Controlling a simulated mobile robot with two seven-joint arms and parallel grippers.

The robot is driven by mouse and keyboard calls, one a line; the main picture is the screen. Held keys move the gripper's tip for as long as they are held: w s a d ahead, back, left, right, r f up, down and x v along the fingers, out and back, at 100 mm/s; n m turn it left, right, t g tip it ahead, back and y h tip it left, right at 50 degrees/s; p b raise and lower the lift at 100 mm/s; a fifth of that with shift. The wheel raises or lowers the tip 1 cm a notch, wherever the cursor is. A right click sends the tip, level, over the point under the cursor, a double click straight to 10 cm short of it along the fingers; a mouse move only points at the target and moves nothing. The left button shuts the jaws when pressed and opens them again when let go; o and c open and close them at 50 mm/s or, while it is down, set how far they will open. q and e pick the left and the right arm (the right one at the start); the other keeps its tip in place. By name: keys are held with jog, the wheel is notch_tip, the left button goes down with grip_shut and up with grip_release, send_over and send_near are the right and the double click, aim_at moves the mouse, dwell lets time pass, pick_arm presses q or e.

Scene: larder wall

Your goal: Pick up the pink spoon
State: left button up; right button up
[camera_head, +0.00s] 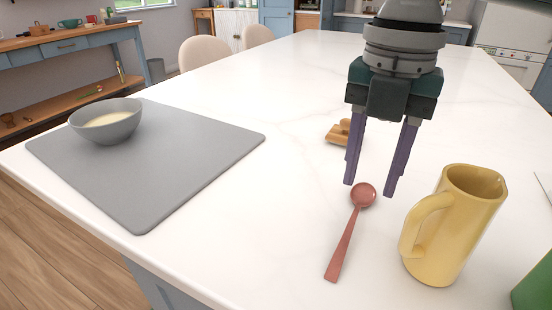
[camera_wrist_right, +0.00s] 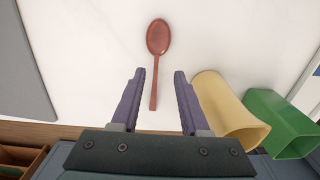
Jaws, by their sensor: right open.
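The pink spoon (camera_head: 347,237) lies on the white counter, its bowl toward the back and its handle toward the front edge. In the right wrist view the spoon (camera_wrist_right: 157,60) lies with its handle end between my finger lines. My right gripper (camera_head: 370,190) is open and empty, pointing down. It shows above the counter near the spoon's bowl in the head view. In the right wrist view its two purple fingers (camera_wrist_right: 156,72) stand apart on either side of the handle. I see no contact with the spoon. My left gripper is not in view.
A yellow mug (camera_head: 450,230) stands close to the right of the spoon, with a green object (camera_head: 535,285) beyond it. A wooden item (camera_head: 338,132) lies behind the gripper. A grey mat (camera_head: 180,180) with a grey bowl (camera_head: 107,130) is at left. The counter between mat and spoon is clear.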

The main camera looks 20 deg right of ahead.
aim_at(358, 208)
jog(key=f, duration=0.4)
jog(key=shift+w+a+f+b, duration=0.1)
jog(key=shift+a+f+b, duration=0.15)
jog(key=shift+b, duration=0.05)
jog(key=shift+c, duration=0.3)
grip_shut()
